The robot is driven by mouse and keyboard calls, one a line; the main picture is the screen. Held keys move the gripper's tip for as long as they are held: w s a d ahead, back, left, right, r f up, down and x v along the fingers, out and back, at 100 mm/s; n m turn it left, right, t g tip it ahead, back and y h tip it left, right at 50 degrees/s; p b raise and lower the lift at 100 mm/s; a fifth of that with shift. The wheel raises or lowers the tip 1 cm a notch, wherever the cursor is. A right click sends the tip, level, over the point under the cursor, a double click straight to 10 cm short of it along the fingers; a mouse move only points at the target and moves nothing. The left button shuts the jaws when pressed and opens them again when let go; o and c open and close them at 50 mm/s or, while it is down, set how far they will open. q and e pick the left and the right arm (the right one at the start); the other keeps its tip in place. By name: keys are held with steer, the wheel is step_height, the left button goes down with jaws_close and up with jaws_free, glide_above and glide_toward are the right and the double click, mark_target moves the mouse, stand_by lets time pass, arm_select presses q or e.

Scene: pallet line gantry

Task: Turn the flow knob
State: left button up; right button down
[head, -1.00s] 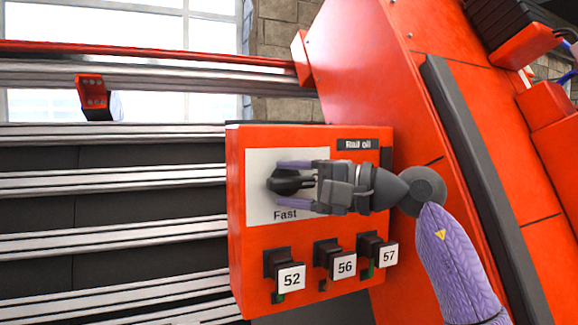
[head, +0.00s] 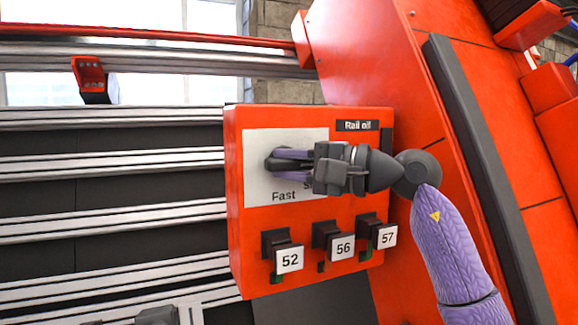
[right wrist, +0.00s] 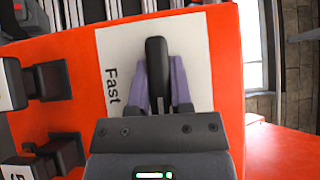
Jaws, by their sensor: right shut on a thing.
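The black flow knob (head: 274,164) is on the white plate (head: 258,186) of an orange control box (head: 236,210). In the right wrist view the knob (right wrist: 157,62) is a long black grip on the same plate, beside the word "Fast". My right gripper (head: 285,160) reaches in from the right, with its purple fingers closed on both sides of the knob. The fingers and palm hide part of the plate and its lettering. A dark grey part at the bottom edge of the head view looks like my left gripper (head: 155,316), mostly cut off.
Below the plate are black switches with tags 52 (head: 289,260), 56 (head: 342,247) and 57 (head: 387,236). A "Rail oil" label (head: 357,126) is at the upper right. Metal rails (head: 110,180) run left of the box, and a sloping orange frame (head: 390,70) stands behind it.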

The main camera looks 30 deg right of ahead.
steer(key=m+t+b, duration=0.1)
steer(key=b, duration=0.1)
steer(key=m+t+y+b, duration=0.1)
steer(key=m+b, duration=0.1)
steer(key=b, duration=0.1)
steer(key=shift+f+m, duration=0.3)
steer(key=shift+f, duration=0.05)
steer(key=shift+a+m+t+b, duration=0.1)
steer(key=shift+m+t+b, duration=0.7)
steer(key=shift+m+t, duration=0.35)
steer(key=shift+r+m+t+b, duration=0.15)
steer(key=shift+m+t+b, duration=0.3)
steer(key=shift+m+t, duration=0.7)
steer(key=shift+m, duration=0.3)
steer(key=c, duration=0.5)
jaws_free()
steer(key=shift+r, duration=0.15)
steer(key=shift+s, duration=0.1)
